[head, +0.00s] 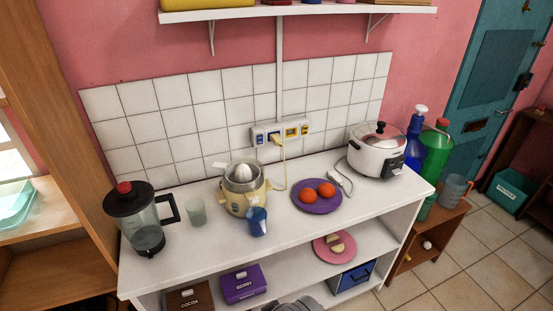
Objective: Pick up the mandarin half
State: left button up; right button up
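Two orange mandarin pieces, a left one (308,196) and a right one (327,190), lie side by side on a purple plate (317,208) on the white counter. Their rounded orange sides show; I cannot tell whether they are halves or whole. A cream citrus juicer (240,200) with a metal bowl and white cone stands left of the plate.
A blue cup (257,222), pale tumbler (195,211) and blender jug (148,238) stand left of the plate. A pink plate (321,250) with pale pieces sits on the shelf below.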

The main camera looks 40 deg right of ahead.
aim_at(327, 190)
jog(key=z, duration=1.7)
